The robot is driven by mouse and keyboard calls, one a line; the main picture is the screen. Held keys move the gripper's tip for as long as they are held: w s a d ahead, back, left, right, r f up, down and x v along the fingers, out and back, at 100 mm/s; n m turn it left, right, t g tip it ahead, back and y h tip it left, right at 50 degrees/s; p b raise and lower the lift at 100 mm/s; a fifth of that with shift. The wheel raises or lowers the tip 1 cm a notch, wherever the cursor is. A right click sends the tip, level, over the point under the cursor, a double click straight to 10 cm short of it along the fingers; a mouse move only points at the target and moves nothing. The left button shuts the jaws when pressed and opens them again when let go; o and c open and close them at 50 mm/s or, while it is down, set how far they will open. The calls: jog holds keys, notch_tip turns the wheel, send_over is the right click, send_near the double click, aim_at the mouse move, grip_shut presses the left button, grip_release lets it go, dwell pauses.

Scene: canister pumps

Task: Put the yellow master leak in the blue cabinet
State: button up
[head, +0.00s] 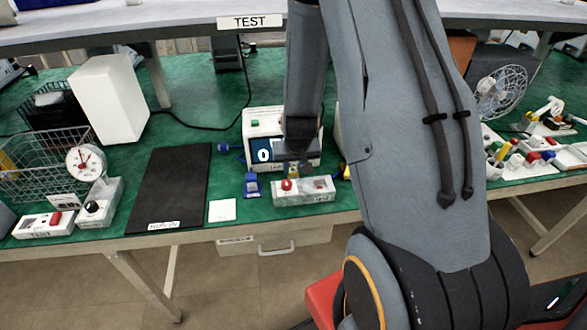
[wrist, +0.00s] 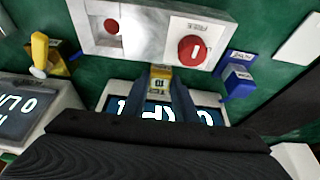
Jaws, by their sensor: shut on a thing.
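My gripper (wrist: 162,98) is shut on a small yellow block with a printed label, the yellow master leak (wrist: 161,79), in the wrist view. It is held over the bench, between the white test instrument with a lit display (wrist: 120,104) and the white box with red knobs (wrist: 148,33). In the head view my gripper (head: 294,163) is in front of the instrument (head: 262,125); the held leak is too small to make out there. I cannot make out a blue cabinet in either view.
Another yellow piece (wrist: 40,52) stands at left in the wrist view. In the head view, a black mat (head: 165,190), wire basket (head: 40,165) and white box (head: 108,100) are at left. A small white square (head: 222,210) lies flat.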

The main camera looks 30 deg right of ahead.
jog(key=o, duration=1.1)
jog(key=shift+f, duration=0.1)
